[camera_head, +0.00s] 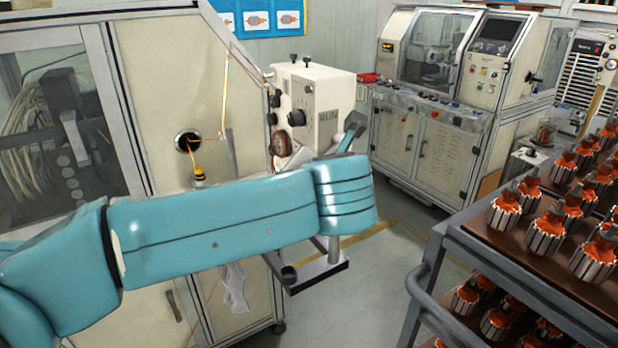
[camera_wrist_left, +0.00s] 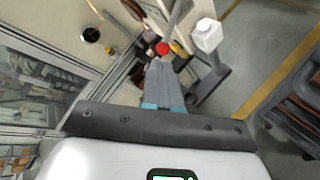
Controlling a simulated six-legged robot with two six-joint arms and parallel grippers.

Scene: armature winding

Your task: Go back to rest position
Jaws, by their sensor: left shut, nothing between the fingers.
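My left arm reaches in from the left across the head view, in front of the cream winding machine (camera_head: 325,95) marked RUN. My left gripper (camera_wrist_left: 160,68) shows in the wrist view with its grey fingers together and nothing between them. Its fingertips point toward a red knob (camera_wrist_left: 162,48) on the machine; I cannot tell the gap between them. In the head view the arm hides part of the machine's lower front. My right gripper is in neither view.
A dark rack (camera_head: 447,235) with several orange-and-silver armatures (camera_head: 545,235) stands at the right. A glass-fronted cabinet (camera_head: 70,120) is at the left. A second cream machine (camera_head: 425,145) stands at the back. Grey floor (camera_head: 395,270) lies open between the machine and rack.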

